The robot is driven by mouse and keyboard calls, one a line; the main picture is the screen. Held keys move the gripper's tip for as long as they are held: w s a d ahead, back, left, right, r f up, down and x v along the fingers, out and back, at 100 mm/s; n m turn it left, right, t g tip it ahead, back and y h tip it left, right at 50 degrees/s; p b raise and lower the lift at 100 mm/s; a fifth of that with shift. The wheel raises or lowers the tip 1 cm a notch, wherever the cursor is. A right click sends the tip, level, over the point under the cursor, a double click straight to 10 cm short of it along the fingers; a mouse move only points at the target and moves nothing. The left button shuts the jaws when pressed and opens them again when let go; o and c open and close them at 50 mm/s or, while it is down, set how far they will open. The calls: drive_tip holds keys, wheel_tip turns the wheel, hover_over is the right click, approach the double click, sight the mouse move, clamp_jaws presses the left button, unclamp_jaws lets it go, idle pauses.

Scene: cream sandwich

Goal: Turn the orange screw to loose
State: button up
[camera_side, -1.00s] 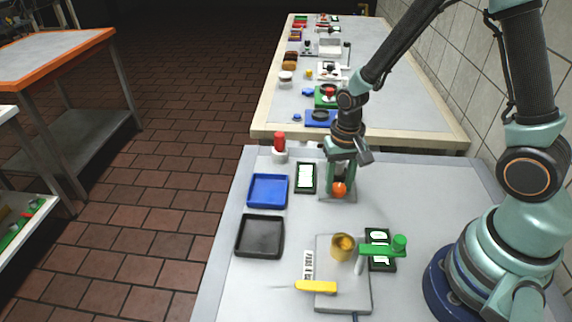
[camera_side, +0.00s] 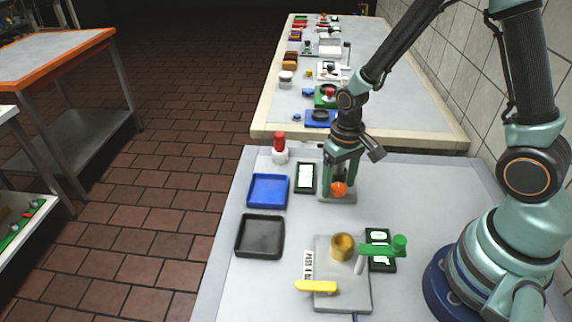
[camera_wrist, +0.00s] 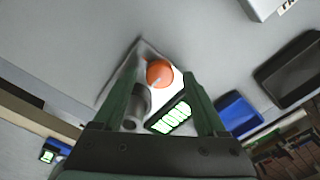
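The orange screw (camera_side: 338,189) has a rounded head and sits on a small grey base plate (camera_side: 347,199) near the far side of the work table. In the wrist view the orange screw (camera_wrist: 160,73) lies ahead between my two fingers, beside a grey cylinder (camera_wrist: 137,105). My gripper (camera_side: 340,187) points down over the screw, one finger on each side. In the wrist view my gripper (camera_wrist: 161,80) is open, with visible gaps between the fingers and the screw. Whether the fingertips reach down to the head's level is unclear.
A lit display (camera_side: 305,177) and a blue tray (camera_side: 268,191) stand left of the screw. A black tray (camera_side: 260,236) is nearer. A red-topped white button (camera_side: 280,149) is at the back left. A grey plate (camera_side: 330,303) holds a brass knob and yellow and green handles.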

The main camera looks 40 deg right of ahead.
wheel_tip(320, 180, up, 12)
idle(0.7)
wheel_tip(320, 180, up, 11)
drive_tip(key=n+t, duration=0.2)
drive_tip(key=t, duration=0.4)
hover_over(339, 187)
drive_tip(key=s, duration=0.5)
drive_tip(key=shift+w+d, duration=0.1)
drive_tip(key=shift+d, duration=0.2)
